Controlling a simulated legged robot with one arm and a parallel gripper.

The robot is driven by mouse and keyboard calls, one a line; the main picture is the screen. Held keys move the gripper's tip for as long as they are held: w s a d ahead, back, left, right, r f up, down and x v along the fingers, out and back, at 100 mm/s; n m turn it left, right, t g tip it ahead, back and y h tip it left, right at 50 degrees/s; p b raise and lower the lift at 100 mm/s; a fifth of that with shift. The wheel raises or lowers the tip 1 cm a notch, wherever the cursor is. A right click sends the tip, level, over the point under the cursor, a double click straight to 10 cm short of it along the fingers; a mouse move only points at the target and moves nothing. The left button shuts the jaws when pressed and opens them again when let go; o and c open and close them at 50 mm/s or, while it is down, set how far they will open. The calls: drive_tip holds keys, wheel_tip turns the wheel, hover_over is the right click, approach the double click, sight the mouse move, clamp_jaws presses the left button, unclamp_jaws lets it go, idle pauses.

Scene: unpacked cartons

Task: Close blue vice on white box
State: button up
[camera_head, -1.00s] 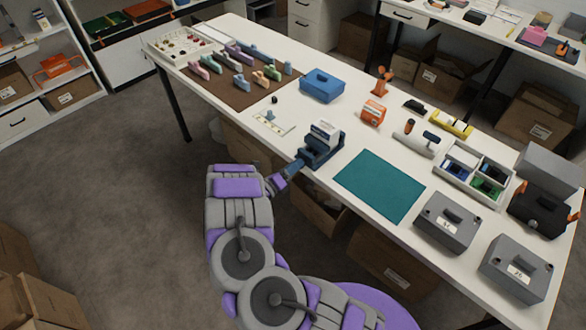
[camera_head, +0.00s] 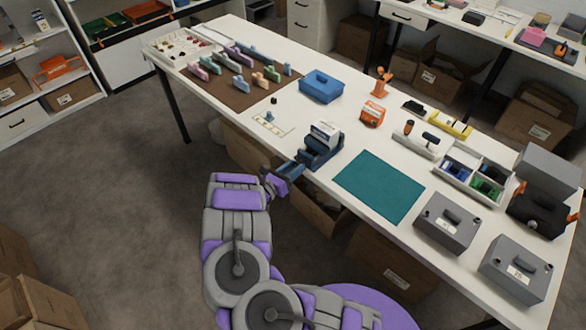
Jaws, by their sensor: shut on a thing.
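The dark blue vice (camera_head: 316,155) stands at the front edge of the long white table. The white box (camera_head: 325,130) sits upright in the vice, between its jaws; whether both jaws touch it is too small to tell. My gripper (camera_head: 284,176) is at the front end of the vice, just off the table's edge, shut on the vice's handle. The handle is mostly hidden by my gripper, and its fingertips are small and partly covered by my wrist.
A teal mat (camera_head: 379,186) lies right of the vice. A small card (camera_head: 272,122) lies to its left and a blue case (camera_head: 321,86) stands behind. Grey boxes (camera_head: 447,222) stand at the right. Open cartons (camera_head: 312,206) sit under the table.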

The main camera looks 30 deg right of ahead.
drive_tip(key=shift+f, duration=0.15)
drive_tip(key=o, duration=0.9)
drive_tip(key=shift+w, duration=0.1)
drive_tip(key=shift+c, duration=0.2)
drive_tip(key=shift+o, duration=0.9)
drive_tip(key=v, duration=1.7)
drive_tip(key=shift+a, duration=0.3)
